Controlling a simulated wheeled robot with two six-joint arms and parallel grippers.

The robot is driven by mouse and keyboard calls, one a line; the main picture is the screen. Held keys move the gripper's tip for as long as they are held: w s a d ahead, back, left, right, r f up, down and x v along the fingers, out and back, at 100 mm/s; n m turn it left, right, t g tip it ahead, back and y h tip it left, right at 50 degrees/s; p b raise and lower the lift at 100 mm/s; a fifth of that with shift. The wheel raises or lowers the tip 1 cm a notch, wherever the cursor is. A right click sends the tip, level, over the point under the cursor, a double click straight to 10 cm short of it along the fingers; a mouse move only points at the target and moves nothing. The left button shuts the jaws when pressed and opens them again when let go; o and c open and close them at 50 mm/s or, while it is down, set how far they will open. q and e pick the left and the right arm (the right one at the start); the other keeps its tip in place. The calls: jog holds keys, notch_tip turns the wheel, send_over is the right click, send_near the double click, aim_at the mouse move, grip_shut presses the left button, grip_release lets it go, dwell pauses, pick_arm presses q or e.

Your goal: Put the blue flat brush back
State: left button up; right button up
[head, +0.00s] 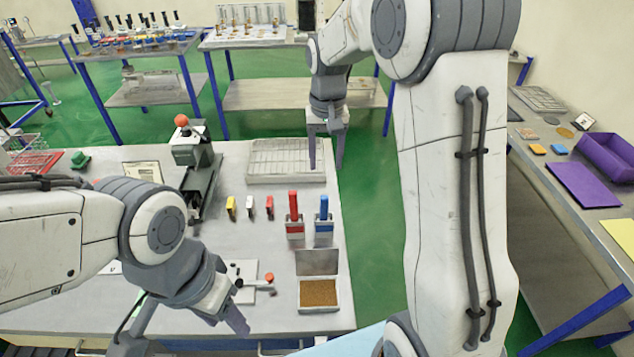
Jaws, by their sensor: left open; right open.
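The blue flat brush (323,208) is on the grey table, right of a red brush (293,207) of like shape. My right gripper (326,160) is open and empty, pointing down beyond the brush near the slotted grey tray (288,168). My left gripper (228,312) is open near the table's front edge, left of an open-lidded box (318,262) with brown filling. Its fingers are partly hidden. Neither gripper touches the brush.
Small yellow (231,206), white (250,206) and red (269,206) pieces are left of the brushes. A dark press with a red knob (182,120) stands further left. A red-tipped lever device (250,276) is near my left gripper. A side table holds a purple bin (608,155).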

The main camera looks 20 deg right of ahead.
jog(key=s+a+r+n, duration=0.2)
jog(key=s+a+n, duration=0.3)
jog(key=s+a, duration=0.85)
jog(key=s+a+f+n+y, duration=0.1)
jog(key=s+n, duration=0.4)
jog(key=s, duration=0.9)
jog(key=shift+s+a+f, duration=0.4)
jog(key=shift+a+f, duration=0.15)
jog(key=shift+a, duration=0.05)
jog(key=shift+f, duration=0.1)
